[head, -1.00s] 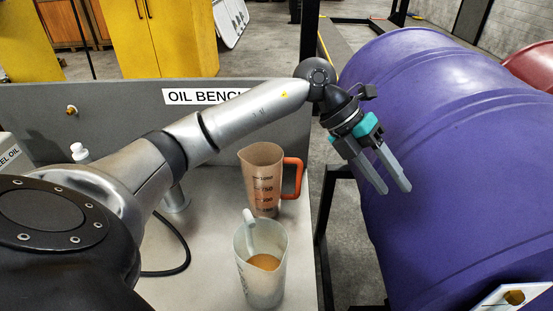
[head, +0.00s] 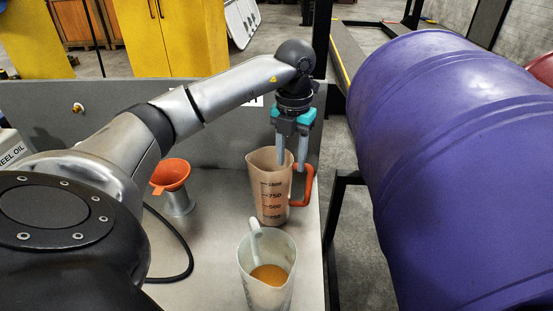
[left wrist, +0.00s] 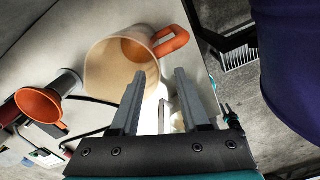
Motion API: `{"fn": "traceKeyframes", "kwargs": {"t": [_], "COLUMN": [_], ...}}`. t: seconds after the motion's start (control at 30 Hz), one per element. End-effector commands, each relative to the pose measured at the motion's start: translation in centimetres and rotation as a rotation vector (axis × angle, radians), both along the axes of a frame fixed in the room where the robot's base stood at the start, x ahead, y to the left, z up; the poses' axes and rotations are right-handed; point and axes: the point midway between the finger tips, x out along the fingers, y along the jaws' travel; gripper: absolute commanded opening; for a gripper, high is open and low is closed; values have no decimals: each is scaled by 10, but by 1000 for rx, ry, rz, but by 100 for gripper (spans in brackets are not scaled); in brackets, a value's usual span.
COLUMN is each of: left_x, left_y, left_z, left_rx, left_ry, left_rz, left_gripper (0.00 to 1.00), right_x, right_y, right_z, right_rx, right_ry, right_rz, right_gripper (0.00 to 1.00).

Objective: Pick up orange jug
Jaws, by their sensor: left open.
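The jug with the orange handle (head: 268,200) stands upright on the grey bench, its body a translucent peach with black measuring marks. In the left wrist view the same jug (left wrist: 105,70) shows from above, its open mouth toward the camera and its handle pointing to the upper right. My left gripper (head: 292,158) is open, pointing down over the handle side of the jug's rim. In the left wrist view its fingertips (left wrist: 159,73) are apart, with the jug's rim and handle just beyond them. I cannot tell whether they touch the jug. My right gripper is not in view.
A whitish jug (head: 248,287) with amber liquid stands in front on the bench (head: 205,235). An orange funnel (head: 171,174) sits on a metal holder to the left, beside a black hose (head: 172,277). A large purple drum (head: 455,150) lies to the right, past the bench edge.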

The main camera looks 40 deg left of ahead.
Motion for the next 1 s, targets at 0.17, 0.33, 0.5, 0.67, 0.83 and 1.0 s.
{"fn": "traceKeyframes", "kwargs": {"t": [0.17,0.33,0.5,0.67,0.83,1.0], "left_x": [0,3,5,6,6,6], "left_y": [0,3,6,6,6,6], "left_z": [-14,-33,-58,-67,-66,-66], "left_rx": [-1,-2,-2,-1,-1,-1], "left_ry": [-1,3,3,0,-1,-1], "left_rz": [-1,0,-1,-2,-2,-2], "left_gripper": [46,46,46,46,46,29], "right_x": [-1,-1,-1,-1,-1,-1], "right_y": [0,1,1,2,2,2], "right_z": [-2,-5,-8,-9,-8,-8], "right_rx": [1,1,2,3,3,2], "right_ry": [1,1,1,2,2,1], "right_rz": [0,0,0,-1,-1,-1], "right_gripper": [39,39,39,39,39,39]}}
